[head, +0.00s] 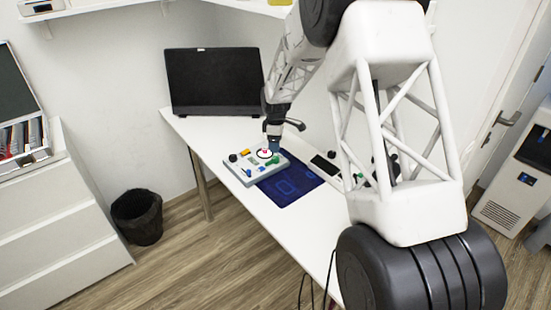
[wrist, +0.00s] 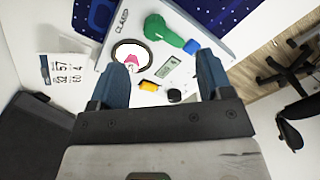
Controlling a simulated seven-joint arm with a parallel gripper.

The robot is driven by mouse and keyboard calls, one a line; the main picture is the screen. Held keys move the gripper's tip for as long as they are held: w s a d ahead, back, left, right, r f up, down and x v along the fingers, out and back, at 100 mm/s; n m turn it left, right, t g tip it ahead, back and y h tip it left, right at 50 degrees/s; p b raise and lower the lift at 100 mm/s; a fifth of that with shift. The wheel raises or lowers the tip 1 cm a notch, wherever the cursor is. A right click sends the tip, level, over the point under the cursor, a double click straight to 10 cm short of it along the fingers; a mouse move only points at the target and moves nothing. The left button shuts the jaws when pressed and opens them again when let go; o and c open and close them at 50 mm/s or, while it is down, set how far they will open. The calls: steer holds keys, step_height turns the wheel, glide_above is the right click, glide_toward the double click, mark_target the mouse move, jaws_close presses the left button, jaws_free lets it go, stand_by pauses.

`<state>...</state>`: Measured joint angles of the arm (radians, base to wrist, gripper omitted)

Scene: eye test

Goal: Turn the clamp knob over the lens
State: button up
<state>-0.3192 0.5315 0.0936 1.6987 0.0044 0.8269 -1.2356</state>
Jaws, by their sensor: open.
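A light grey panel (head: 249,176) lies on the desk, and it also fills the upper middle of the wrist view (wrist: 205,24). On it is a round lens with a dark rim (wrist: 116,46) and a white face. A small pink knob (wrist: 133,61) sits over the lens, partly hidden by the left finger; it shows as a pink spot in the head view (head: 267,152). My gripper (wrist: 168,58) is open, with its two blue fingers apart above the panel and nothing between them held. In the head view my gripper (head: 273,143) is over the panel's far side.
The panel also carries a green handle (wrist: 160,30), a small display (wrist: 167,67), a yellow part (wrist: 148,86) and a black knob (wrist: 175,95). A dark blue mat (head: 291,186) lies beside it. A black laptop (head: 213,82) stands behind.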

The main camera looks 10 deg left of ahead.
mark_target(276, 159)
steer(key=shift+f, duration=0.1)
steer(key=shift+f, duration=3.75)
